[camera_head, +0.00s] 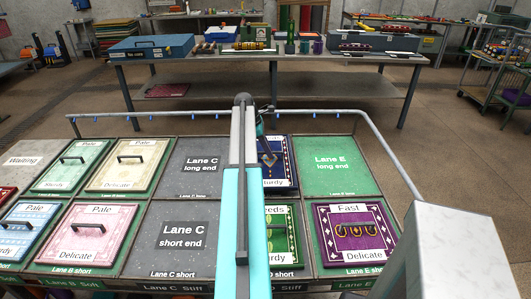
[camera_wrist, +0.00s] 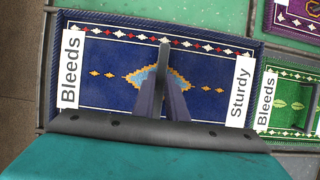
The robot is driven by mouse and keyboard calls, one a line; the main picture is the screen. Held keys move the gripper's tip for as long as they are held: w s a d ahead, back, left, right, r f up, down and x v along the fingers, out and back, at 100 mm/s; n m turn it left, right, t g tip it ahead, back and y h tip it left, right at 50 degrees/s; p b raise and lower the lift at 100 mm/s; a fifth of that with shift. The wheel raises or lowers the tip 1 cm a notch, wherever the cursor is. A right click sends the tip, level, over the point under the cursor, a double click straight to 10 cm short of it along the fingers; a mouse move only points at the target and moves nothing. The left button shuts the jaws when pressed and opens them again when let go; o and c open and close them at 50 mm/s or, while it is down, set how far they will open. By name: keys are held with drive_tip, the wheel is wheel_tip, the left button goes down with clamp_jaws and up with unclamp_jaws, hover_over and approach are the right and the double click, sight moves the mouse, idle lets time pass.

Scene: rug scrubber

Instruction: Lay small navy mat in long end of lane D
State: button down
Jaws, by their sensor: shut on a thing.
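The navy mat (camera_head: 284,178) has a patterned border and lies over the long end of lane D, between lane C and lane E; my arm hides its left part. In the wrist view the mat (camera_wrist: 105,90) fills the middle, labelled "Bleeds" and "Sturdy", with a yellow and light-blue diamond at its centre. My gripper (camera_wrist: 165,75) is shut at the mat's middle, its fingers covering what they grip. It also shows in the head view (camera_head: 268,152). I cannot tell whether the mat rests flat or hangs slightly above the bay.
A green "Bleeds" mat (camera_head: 282,222) lies in the short end of lane D. Lane E's long end (camera_head: 331,165) and both lane C bays are empty. A purple "Fast" mat (camera_head: 350,241) fills lane E's short end. A grey rail (camera_head: 330,111) runs behind the bays.

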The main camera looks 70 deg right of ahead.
drive_tip(key=shift+w+d+f+p, duration=0.1)
drive_tip(key=shift+w+d+p, duration=0.25)
drive_tip(key=shift+w+d, duration=0.8)
drive_tip(key=shift+s+d, duration=0.1)
drive_tip(key=shift+f+p, duration=0.7)
drive_tip(key=shift+f, duration=1.05)
drive_tip(key=shift+f, duration=0.15)
drive_tip(key=c, duration=1.8)
unclamp_jaws()
drive_tip(key=shift+o, duration=0.2)
drive_tip(key=b+v, duration=0.3)
drive_tip(key=v, duration=0.9)
